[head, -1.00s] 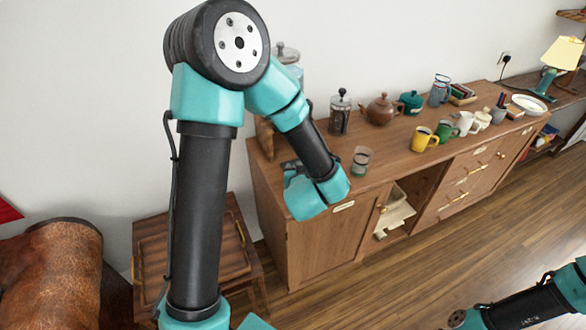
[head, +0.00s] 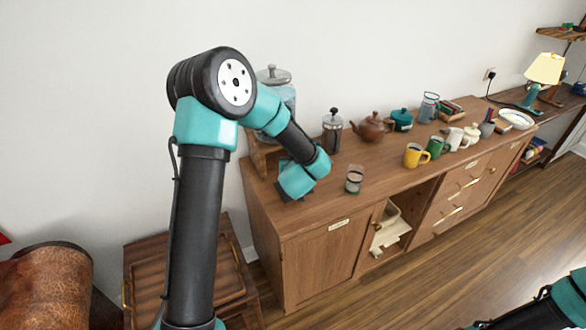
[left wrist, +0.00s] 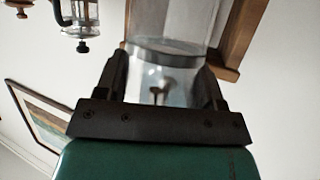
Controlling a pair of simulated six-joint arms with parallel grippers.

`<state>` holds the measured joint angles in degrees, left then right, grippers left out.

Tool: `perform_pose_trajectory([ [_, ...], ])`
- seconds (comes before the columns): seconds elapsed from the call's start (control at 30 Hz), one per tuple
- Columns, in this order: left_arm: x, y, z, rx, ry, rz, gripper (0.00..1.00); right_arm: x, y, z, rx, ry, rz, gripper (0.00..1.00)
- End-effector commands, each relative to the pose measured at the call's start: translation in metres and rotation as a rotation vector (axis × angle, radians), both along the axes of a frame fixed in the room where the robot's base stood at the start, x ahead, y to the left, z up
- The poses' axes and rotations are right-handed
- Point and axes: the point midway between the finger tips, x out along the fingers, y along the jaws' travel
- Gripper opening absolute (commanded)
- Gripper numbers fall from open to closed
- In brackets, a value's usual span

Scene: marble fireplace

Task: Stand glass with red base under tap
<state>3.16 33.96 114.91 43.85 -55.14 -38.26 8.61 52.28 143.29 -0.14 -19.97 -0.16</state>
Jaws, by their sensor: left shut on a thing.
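My left gripper (head: 284,190) is over the left end of the sideboard, its fingers mostly hidden by my arm. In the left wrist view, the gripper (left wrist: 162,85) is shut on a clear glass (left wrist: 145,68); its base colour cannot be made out. The glass drink dispenser (head: 287,97) stands on a wooden stand (head: 258,160) at the back left; my arm hides its tap in the head view.
Another glass (head: 354,181) with a dark-greenish base stands right of my left gripper, near the sideboard's (head: 310,217) front edge. A French press (head: 332,132), brown teapot (head: 372,127) and yellow mug (head: 416,155) stand further right. The top between gripper and French press is fairly clear.

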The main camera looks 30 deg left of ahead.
Motion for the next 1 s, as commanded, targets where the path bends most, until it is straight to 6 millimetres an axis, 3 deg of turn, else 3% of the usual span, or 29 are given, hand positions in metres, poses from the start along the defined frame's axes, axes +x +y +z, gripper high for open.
perform_pose_trajectory([
  [0.5, 0.013, 0.009, -0.002, 0.000, -0.001, 0.002, 0.18, 0.000, 0.000, 0.000, 0.000, 0.000, 0.000, 0.43],
  [0.73, 0.012, 0.007, -0.034, 0.000, 0.003, -0.001, 0.18, 0.000, 0.000, 0.000, 0.000, 0.000, 0.000, 0.43],
  [1.0, 0.012, 0.007, -0.036, -0.001, -0.001, 0.000, 0.18, 0.000, 0.000, 0.000, 0.000, 0.000, 0.000, 0.43],
])
